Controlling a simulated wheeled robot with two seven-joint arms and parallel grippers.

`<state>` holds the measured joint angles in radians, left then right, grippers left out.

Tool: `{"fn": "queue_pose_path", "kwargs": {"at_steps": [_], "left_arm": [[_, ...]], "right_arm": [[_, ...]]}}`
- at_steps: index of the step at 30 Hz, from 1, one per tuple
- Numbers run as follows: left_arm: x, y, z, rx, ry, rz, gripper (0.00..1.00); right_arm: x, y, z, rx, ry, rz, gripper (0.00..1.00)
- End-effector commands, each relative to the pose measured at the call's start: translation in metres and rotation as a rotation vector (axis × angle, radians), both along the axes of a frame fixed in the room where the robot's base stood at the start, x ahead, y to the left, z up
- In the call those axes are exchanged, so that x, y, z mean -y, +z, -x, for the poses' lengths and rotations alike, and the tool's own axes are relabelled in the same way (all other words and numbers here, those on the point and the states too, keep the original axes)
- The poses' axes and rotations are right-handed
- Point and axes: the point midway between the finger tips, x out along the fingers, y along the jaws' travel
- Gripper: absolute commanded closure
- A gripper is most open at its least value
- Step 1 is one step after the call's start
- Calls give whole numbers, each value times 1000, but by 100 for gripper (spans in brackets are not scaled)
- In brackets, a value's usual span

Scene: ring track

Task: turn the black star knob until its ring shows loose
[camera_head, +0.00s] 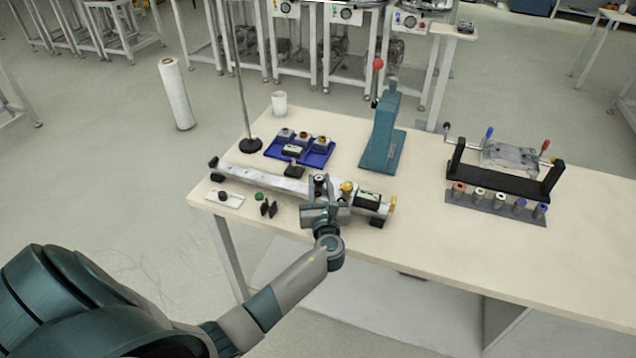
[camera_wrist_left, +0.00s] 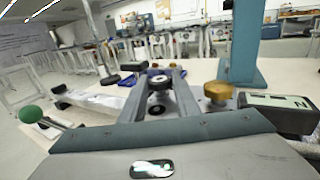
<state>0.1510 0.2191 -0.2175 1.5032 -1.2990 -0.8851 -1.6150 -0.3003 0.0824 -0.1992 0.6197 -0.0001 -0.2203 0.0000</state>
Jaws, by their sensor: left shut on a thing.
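The black star knob (camera_head: 320,179) is on the long pale rail near the front edge of the table. In the left wrist view the knob (camera_wrist_left: 158,83) has a dark body and a pale centre. My left gripper (camera_head: 320,188) reaches over the rail from the front, shut with the knob between its fingers. The gripper's fingers (camera_wrist_left: 160,84) also show in the left wrist view. The fingers hide much of the knob, and I cannot read its ring. My right gripper is not in view.
A brass knob (camera_head: 347,187) and a display box (camera_head: 368,199) sit right of my gripper on the rail. A green knob (camera_head: 259,196) and a white plate (camera_head: 226,200) lie left. Behind are a blue tray (camera_head: 318,160) and a teal press (camera_head: 383,140). The table's right front is clear.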

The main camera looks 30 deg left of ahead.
Motion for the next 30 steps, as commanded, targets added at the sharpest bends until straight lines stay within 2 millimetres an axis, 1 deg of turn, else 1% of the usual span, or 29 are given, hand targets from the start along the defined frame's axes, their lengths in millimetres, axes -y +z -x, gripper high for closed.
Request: {"fn": "queue_pose_path", "kwargs": {"at_steps": [1,9,24,25,27,30], "left_arm": [[3,-4,-1,-3,31,6,94],[4,-5,-1,-5,151,5,94],[3,-6,-1,-8,177,4,94],[3,-6,-1,-9,177,4,67],[3,-6,-1,-9,177,4,52],[3,-5,-1,-6,177,3,52]], "right_arm": [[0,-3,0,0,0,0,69],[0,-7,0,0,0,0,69],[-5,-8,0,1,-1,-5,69],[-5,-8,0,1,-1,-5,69],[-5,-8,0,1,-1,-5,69],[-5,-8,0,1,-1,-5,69]]}}
